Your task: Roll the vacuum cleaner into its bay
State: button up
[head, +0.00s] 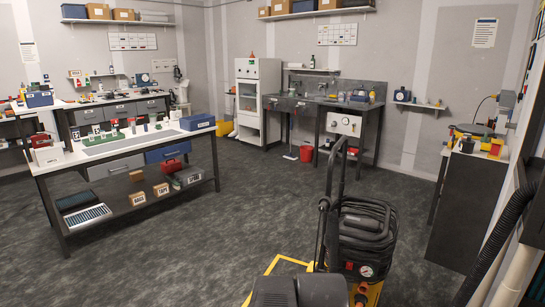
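A black wheeled machine (366,240) stands close in front of me at the bottom centre, with a tall black handle, a coiled black hose, a round gauge and yellow and orange parts low down. I take it to be the vacuum cleaner, but its gauge leaves me unsure. Dark grey blocks at the bottom edge seem to be part of my arm. I cannot make out my gripper's fingers.
A workbench (52,170) with tools and a lower shelf stands at left. A white cabinet (270,70), a dark sink bench (290,100) and a red bucket (306,153) stand at the back. A dark cabinet (452,210) and corrugated hose (492,250) are at right. The middle floor is clear.

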aim_at(362, 238)
jog(key=l, duration=0.25)
jog(key=i+l+z, duration=0.55)
jog(key=i+z, duration=0.15)
jog(key=i, duration=0.2)
